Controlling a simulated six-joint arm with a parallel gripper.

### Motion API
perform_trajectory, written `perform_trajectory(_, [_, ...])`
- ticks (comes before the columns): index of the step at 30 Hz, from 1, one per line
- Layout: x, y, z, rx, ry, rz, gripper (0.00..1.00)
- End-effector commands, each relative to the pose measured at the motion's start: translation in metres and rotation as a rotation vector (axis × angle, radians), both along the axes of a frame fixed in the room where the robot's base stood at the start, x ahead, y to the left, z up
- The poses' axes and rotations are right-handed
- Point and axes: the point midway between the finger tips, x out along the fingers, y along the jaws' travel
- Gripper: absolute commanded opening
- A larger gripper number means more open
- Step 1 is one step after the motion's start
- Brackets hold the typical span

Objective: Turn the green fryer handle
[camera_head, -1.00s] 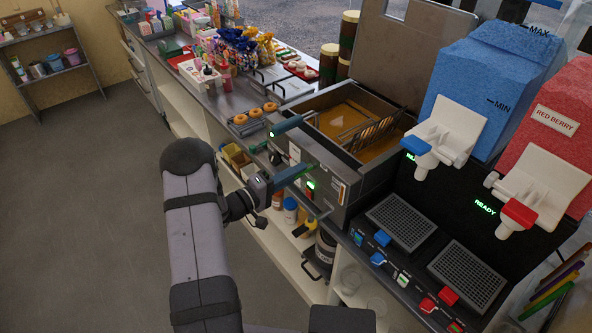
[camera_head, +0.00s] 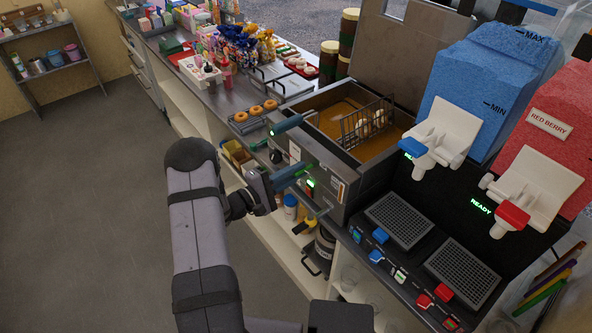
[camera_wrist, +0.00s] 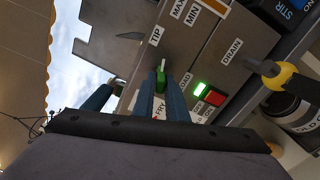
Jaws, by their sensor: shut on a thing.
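The green fryer handle (camera_wrist: 161,74) shows in the wrist view between my fingertips, on the fryer's grey front panel. My gripper (camera_wrist: 163,92) is shut on it, with blue-teal fingers on both sides. Labels TIP, FRY and DRAIN are around it. In the head view my gripper (camera_head: 303,171) reaches the front of the fryer (camera_head: 352,185), and the handle is mostly hidden by the fingers. A wire basket (camera_head: 352,132) stands over the amber oil (camera_head: 325,118), with pale round pieces in or behind it.
A lit green and red switch (camera_wrist: 208,94) sits right of my fingers. A yellow-and-black tap (camera_wrist: 271,74) juts out farther right. A teal bar (camera_head: 287,125) sticks out at the fryer's left corner. A rack of doughnuts (camera_head: 254,112) stands left of the fryer.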

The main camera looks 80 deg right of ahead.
Motion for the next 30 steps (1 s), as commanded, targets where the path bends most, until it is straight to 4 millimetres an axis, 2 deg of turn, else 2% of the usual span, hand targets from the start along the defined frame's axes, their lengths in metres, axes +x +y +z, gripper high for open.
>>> perform_trajectory(15, [0.0002, -0.0004, 0.0003, 0.147, 0.15, 0.002, 0.0])
perform_trajectory(30, [0.0001, -0.0002, -0.0006, 0.186, 0.188, 0.002, 0.0])
